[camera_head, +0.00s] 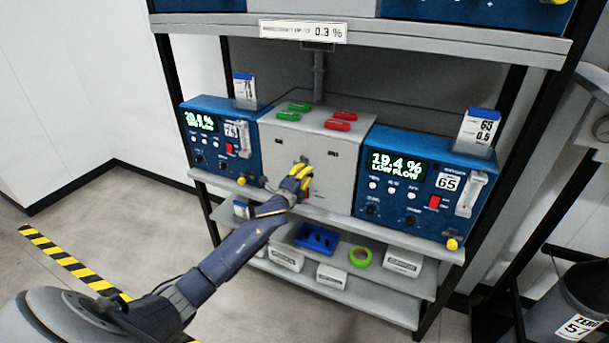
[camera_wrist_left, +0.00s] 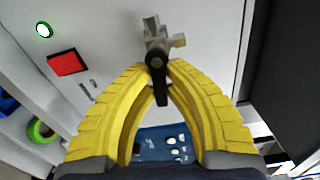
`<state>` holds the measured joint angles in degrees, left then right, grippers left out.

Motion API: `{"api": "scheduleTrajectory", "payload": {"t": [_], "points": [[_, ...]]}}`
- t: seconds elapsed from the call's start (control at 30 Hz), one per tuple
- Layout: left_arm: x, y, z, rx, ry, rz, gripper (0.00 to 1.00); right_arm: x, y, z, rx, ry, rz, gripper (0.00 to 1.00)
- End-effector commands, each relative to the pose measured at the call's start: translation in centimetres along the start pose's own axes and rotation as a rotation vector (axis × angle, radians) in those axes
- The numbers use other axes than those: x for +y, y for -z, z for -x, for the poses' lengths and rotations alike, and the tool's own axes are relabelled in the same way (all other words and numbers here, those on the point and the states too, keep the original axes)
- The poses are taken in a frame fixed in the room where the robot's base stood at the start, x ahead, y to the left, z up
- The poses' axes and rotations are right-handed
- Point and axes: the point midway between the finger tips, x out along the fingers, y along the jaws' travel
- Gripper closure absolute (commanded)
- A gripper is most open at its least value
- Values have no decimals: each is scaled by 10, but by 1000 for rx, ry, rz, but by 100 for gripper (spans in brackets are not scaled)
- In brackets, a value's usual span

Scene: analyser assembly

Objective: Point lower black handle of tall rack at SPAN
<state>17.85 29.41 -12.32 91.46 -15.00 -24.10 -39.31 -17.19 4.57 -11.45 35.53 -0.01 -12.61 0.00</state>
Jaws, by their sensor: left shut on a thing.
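The grey panel (camera_head: 336,182) stands between two blue analysers on the tall rack. A small metal valve (camera_wrist_left: 156,32) with a black handle (camera_wrist_left: 163,88) sticks out of it. In the left wrist view the handle hangs down the picture from the valve, its free end between the yellow fingers. My left gripper (camera_head: 298,178) is at the panel front, its fingertips (camera_wrist_left: 170,68) closed around the handle near its pivot. In the head view the gripper hides most of the handle. The panel's labels are too small to read, so I cannot tell which is SPAN. My right gripper is out of view.
The left analyser (camera_head: 213,150) and right analyser (camera_head: 420,190) flank the panel. Red and green handles lie on its top. The shelf below holds a blue bin (camera_head: 317,238) and green tape (camera_head: 360,256).

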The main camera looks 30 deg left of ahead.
Motion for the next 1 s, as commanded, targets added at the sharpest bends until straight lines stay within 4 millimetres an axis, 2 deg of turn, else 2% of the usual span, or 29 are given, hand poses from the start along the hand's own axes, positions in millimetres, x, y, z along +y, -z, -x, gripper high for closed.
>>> {"api": "scheduleTrajectory", "payload": {"t": [0.33, 0.87, 0.9, 1.0], "points": [[-4, -1, 0, -1, 1, 119, 100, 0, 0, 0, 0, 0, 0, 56], [-5, -1, 0, -1, 1, 139, 100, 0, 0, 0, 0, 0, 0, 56], [-5, -1, 0, -1, 1, 139, 85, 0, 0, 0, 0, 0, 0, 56], [-5, -1, 0, -1, 1, 138, 73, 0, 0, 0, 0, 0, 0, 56]]}}
